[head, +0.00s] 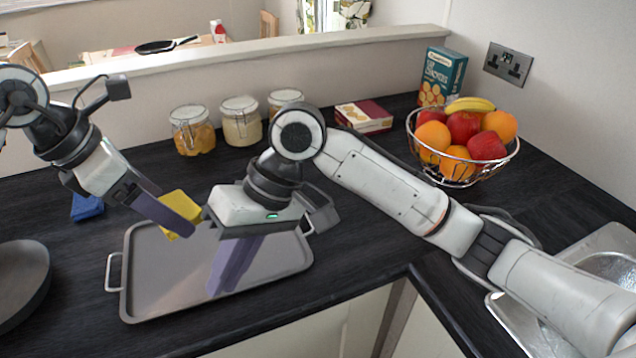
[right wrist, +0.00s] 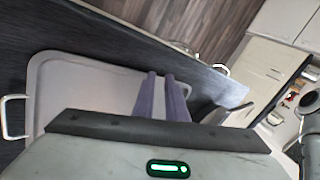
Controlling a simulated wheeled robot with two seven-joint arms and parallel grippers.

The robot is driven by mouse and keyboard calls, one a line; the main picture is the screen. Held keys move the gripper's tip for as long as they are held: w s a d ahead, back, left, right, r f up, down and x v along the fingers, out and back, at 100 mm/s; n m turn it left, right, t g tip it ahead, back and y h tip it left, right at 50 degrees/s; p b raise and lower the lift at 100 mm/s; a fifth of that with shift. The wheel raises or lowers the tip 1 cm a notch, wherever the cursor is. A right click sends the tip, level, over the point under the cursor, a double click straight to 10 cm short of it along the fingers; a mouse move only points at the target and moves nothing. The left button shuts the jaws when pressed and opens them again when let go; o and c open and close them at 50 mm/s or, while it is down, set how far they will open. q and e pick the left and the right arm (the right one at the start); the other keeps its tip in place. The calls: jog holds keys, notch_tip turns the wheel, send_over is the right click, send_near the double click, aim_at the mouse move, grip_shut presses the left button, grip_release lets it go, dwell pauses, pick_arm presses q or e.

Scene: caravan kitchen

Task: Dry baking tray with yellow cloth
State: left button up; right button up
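The grey baking tray (head: 150,290) lies flat on the dark worktop, and also shows in the right wrist view (right wrist: 85,85). The yellow cloth (head: 178,203), a small folded block, shows at the tray's back edge. My left gripper (head: 178,222) appears shut on it; one purple finger crosses in front of the cloth and the other is hidden. My right gripper (head: 232,280) points down over the middle of the tray. Its purple fingers (right wrist: 161,85) are a little apart with nothing between them. Whether they touch the tray is unclear.
A blue sponge (head: 86,206) lies left of the tray, and a dark round pan (head: 20,285) stands at the left edge. Glass jars (head: 193,130) and a fruit bowl (head: 462,180) stand behind. A sink (head: 600,250) is at the right.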

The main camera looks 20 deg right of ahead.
jog(key=w+d+r+m+h, duration=0.2)
jog(key=w+d+r, duration=0.15)
jog(key=d, duration=0.45)
jog(key=w+d+r+m+h, duration=0.2)
jog(key=d+r, duration=0.2)
jog(key=d, duration=0.4)
jog(key=shift+t, duration=0.3)
jog(key=x, duration=1.1)
jog(key=shift+s+d+f, duration=0.2)
jog(key=shift+d+f, duration=0.1)
jog(key=shift+f, duration=0.15)
grip_shut()
pick_arm(q)
jog(key=shift+d, duration=0.1)
send_over(216, 248)
jog(key=a, duration=0.2)
jog(key=shift+m, duration=0.3)
jog(key=f, duration=0.4)
jog(key=shift+s+d+f, duration=0.1)
jog(key=shift+s, duration=0.15)
jog(key=shift+f, duration=2.1)
jog(key=shift+f, duration=0.75)
